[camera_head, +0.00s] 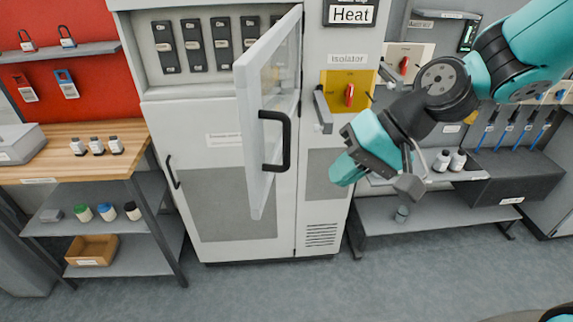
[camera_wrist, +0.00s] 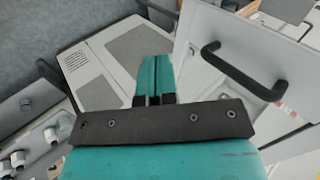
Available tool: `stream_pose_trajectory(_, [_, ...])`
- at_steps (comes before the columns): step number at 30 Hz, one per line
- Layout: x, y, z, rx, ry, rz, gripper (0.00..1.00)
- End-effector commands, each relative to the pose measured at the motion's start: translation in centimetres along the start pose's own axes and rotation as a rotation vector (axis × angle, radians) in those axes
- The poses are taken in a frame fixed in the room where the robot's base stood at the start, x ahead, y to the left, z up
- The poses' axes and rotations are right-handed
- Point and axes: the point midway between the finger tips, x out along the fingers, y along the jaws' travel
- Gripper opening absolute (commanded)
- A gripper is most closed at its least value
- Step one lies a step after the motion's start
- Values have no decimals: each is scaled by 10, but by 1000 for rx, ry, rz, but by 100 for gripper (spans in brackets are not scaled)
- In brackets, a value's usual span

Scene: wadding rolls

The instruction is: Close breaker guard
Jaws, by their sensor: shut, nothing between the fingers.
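The breaker guard (camera_head: 259,170) is a hinged clear panel in a pale frame with a black handle (camera_head: 287,142). It stands swung open, jutting out from the cabinet on its right-hand side. Behind it a row of black breakers (camera_head: 194,46) is exposed. My gripper (camera_head: 340,178) is shut and empty, to the right of the guard and apart from it. In the wrist view, the closed teal fingers (camera_wrist: 154,72) point toward the cabinet front, and the guard's black handle (camera_wrist: 240,72) lies to their right.
A yellow isolator plate with a red switch (camera_head: 350,95) is on the cabinet behind my arm. A wooden-topped bench (camera_head: 70,150) stands at left. A grey shelf unit (camera_head: 440,208) with bottles stands at right. The floor in front of the cabinet is clear.

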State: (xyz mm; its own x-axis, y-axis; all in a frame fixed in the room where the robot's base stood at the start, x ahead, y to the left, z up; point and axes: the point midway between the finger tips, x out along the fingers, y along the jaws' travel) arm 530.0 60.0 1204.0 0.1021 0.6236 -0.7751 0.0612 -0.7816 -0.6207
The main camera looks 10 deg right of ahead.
Motion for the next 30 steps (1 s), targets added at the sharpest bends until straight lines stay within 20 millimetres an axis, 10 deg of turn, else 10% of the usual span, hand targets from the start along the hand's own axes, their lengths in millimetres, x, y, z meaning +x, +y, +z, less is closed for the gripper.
stream_pose_trajectory(7, [5,23,-49,267,93,-122,0])
stream_pose_trajectory(30, [118,-8,-70,281,100,-130,0])
